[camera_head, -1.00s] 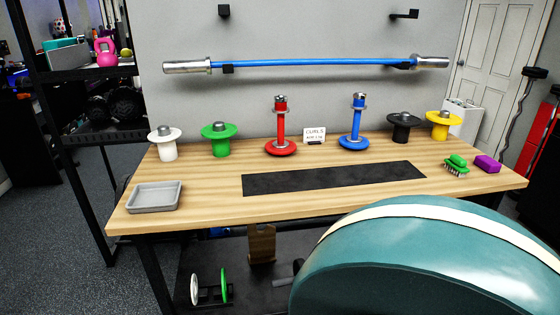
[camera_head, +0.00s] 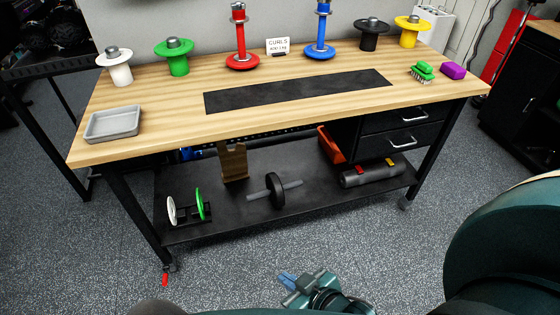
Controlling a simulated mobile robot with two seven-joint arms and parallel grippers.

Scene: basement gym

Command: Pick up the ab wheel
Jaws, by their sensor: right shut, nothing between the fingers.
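The ab wheel (camera_head: 276,190) is a black wheel with a grey handle sticking out on each side. It stands on the black lower shelf (camera_head: 330,205) of the workbench, near the middle. My right gripper (camera_head: 287,279) shows at the bottom of the head view, low in front of the bench. Its bluish fingers are shut and empty, and it is well apart from the wheel. My left gripper is not in view.
A small rack with white and green discs (camera_head: 201,204), a wooden board (camera_head: 233,163), an orange bin (camera_head: 330,145) and a dark grey roll (camera_head: 372,173) share the shelf. The wooden bench top (camera_head: 150,115) overhangs it. Speckled floor in front is mostly clear.

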